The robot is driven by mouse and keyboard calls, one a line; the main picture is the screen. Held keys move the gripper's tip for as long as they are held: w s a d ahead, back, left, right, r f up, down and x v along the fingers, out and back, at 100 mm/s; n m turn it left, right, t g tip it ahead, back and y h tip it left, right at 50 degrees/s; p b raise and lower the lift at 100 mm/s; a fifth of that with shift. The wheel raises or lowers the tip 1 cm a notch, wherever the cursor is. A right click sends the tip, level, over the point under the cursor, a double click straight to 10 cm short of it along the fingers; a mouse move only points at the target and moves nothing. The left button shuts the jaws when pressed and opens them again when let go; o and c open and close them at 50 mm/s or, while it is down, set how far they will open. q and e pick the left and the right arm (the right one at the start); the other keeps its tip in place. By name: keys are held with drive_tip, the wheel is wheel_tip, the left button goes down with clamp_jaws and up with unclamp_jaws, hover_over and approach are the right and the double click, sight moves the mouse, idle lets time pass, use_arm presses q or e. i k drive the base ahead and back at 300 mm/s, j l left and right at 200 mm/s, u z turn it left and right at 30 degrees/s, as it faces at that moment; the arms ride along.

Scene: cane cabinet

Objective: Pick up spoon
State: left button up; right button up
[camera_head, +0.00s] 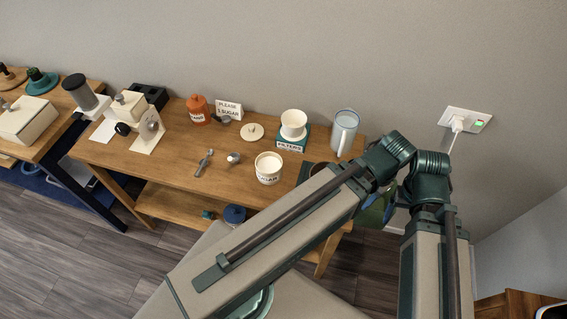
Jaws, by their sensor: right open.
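A small grey metal utensil with a handle (204,162), which looks like the spoon, lies on the wooden table, left of the middle. Just right of it is a small round metal piece (234,158), too small to identify for sure. A white tub lettered SUGAR (269,168) stands to the right of both. One of my arms fills the lower middle and right, bent at a dark green elbow well to the right of the utensil. I see no gripper fingers on it in the frame. My left gripper does not show.
On the table (170,158) stand an orange jar (197,110), a sugar sign (229,109), a white dripper (293,124) on a FILTERS box, a clear pitcher (344,132) and a white grinder (129,107). Bare wood surrounds the utensil. A wall outlet (466,121) is at right.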

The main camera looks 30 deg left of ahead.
sight(203, 162)
drive_tip(key=u, duration=2.05)
drive_tip(key=z, duration=1.35)
drive_tip(key=u, duration=1.3)
drive_tip(key=k+j+z, duration=0.1)
drive_tip(key=j, duration=0.35)
